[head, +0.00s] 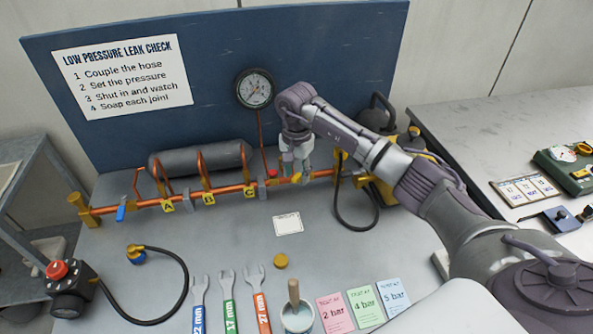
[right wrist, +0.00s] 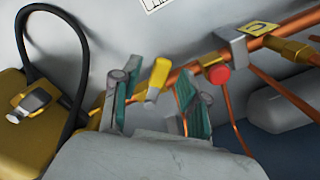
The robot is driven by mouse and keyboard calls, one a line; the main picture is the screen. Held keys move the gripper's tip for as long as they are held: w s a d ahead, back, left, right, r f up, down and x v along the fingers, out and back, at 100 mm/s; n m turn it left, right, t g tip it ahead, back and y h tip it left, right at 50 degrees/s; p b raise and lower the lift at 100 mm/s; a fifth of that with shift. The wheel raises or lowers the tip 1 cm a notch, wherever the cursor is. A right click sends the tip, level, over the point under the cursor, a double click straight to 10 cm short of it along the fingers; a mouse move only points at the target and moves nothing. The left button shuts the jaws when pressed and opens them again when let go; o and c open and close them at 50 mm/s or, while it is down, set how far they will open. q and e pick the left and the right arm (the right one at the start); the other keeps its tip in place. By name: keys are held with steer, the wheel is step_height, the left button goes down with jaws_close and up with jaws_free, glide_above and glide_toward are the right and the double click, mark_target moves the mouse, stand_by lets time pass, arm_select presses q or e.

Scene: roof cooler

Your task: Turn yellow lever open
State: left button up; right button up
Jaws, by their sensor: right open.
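The yellow lever (right wrist: 157,76) sits on the copper pipe (right wrist: 272,46) and shows between the two fingers of my right gripper (right wrist: 160,88) in the right wrist view. The fingers are apart, one on each side of the lever; I cannot tell whether either touches it. In the head view my right gripper (head: 296,160) is over the pipe, and a bit of the yellow lever (head: 296,178) shows just below it. The rest of the lever is hidden by the gripper there. My left gripper is not in view.
A red knob (head: 272,173) is close beside the lever on the pipe, and a pressure gauge (head: 254,88) stands behind. A blue lever (head: 121,212) is at the pipe's left end. Wrenches (head: 228,301) and a soap pot (head: 297,317) are at the front.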

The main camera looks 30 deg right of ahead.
jaws_close()
steer(key=shift+w, duration=0.1)
steer(key=shift+w+a+m+b, duration=0.15)
steer(key=shift+w+m+b, duration=0.15)
steer(key=shift+m+b, duration=0.6)
steer(key=shift+w+a+m+b, duration=0.1)
steer(key=shift+w+m+b, duration=0.3)
steer(key=shift+m, duration=0.8)
steer(key=shift+w+d+m+b, duration=0.1)
steer(key=shift+w+m+b, duration=0.3)
steer(key=shift+m, duration=0.8)
steer(key=shift+w+a+m+b, duration=0.15)
steer(key=shift+w+m, duration=0.4)
steer(key=shift+m, duration=0.65)
